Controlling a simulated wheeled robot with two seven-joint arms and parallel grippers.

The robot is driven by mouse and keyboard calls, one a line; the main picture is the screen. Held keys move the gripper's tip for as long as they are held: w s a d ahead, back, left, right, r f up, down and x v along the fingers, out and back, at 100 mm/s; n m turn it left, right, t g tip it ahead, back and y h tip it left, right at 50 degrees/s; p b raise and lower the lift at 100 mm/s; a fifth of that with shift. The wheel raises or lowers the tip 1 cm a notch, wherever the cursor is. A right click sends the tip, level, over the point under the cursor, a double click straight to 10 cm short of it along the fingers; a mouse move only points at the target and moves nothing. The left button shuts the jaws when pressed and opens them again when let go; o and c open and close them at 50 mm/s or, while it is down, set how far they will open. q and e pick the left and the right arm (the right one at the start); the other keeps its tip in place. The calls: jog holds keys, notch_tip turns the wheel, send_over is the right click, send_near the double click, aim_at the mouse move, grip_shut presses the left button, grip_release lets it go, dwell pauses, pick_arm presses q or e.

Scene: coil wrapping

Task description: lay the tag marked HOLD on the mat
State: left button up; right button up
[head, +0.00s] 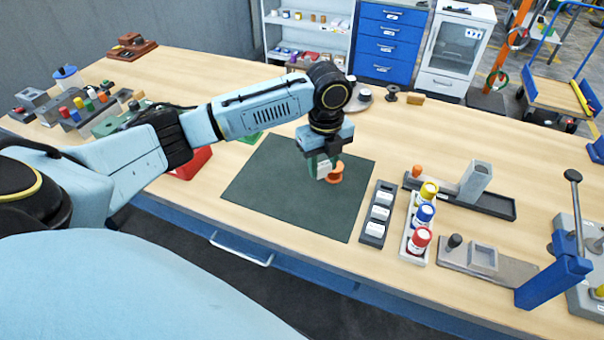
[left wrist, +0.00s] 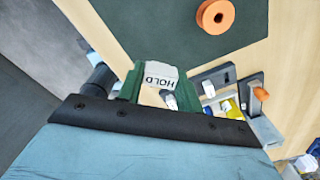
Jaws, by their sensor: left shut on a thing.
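My left gripper (head: 323,166) is over the dark green mat (head: 272,185) and is shut on the HOLD tag. In the left wrist view, the white HOLD tag (left wrist: 160,75) sits between the green fingers (left wrist: 160,86), its lettering upside down in the picture. In the head view the tag (head: 324,169) shows only as a small pale patch at the fingers. It appears above the mat, but the exact gap cannot be told. My right gripper is in neither view.
An orange spool (head: 335,175) stands on the mat beside the gripper; the left wrist view shows its round top (left wrist: 215,16). Right of the mat are a dark tray (head: 366,238) with white tags and a rack of coloured bottles (head: 422,215). The mat's left and front parts are clear.

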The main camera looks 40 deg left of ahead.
pick_arm(q)
jog(key=a+m, duration=0.2)
jog(key=m, duration=0.3)
send_over(314, 201)
notch_tip(314, 201, down, 10)
jog(key=shift+p, duration=0.45)
jog(key=shift+f, duration=0.35)
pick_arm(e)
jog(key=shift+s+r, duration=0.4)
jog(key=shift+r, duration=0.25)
pick_arm(q)
jog(key=shift+f, duration=0.15)
jog(key=o, duration=1)
jog(key=shift+c, duration=0.2)
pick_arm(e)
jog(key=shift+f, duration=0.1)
